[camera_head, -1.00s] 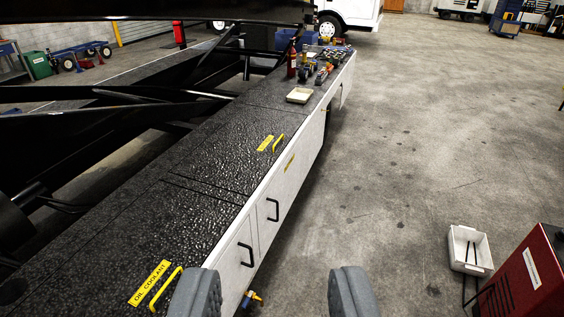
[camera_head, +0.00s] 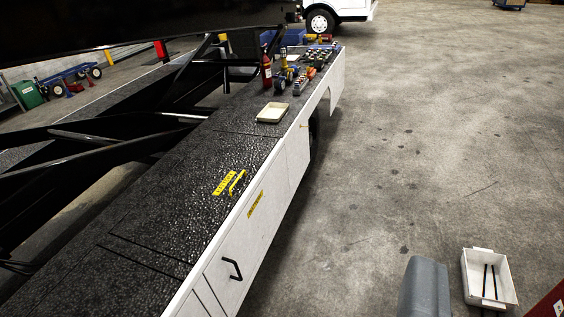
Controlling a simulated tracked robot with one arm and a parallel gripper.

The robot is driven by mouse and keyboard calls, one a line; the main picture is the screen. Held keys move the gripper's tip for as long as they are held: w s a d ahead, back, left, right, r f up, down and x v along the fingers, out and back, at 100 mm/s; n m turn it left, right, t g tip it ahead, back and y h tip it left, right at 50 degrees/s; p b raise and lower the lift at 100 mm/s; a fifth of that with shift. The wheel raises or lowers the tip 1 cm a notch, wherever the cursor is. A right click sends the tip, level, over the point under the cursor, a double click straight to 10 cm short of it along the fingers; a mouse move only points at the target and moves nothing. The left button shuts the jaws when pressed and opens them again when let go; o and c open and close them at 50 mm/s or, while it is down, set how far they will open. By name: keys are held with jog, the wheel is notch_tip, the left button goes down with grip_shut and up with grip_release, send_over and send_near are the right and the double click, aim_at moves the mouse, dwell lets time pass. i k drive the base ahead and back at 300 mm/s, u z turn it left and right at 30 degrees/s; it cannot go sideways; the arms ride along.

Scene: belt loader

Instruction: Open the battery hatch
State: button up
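The loader's black textured top deck (camera_head: 165,225) has a hatch with a yellow label (camera_head: 224,183) and a yellow handle (camera_head: 238,182) beside it. The label's words are too small to read for sure. Another yellow label (camera_head: 256,204) is on the white side panel below. The hatch lies flat and looks shut. The other finger is out of the frame.
A cream tray (camera_head: 272,113), a red extinguisher (camera_head: 267,70) and several tools (camera_head: 300,76) stand farther along the deck. A white door (camera_head: 232,270) with a black handle is on the side.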

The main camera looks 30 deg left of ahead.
aim_at(180, 217)
jog(key=z, duration=0.1)
jog(key=i, duration=1.25)
jog(key=u, duration=0.6)
jog(key=i, duration=1.25)
jog(key=u, duration=0.6)
jog(key=i, duration=0.4)
jog(key=u, duration=0.3)
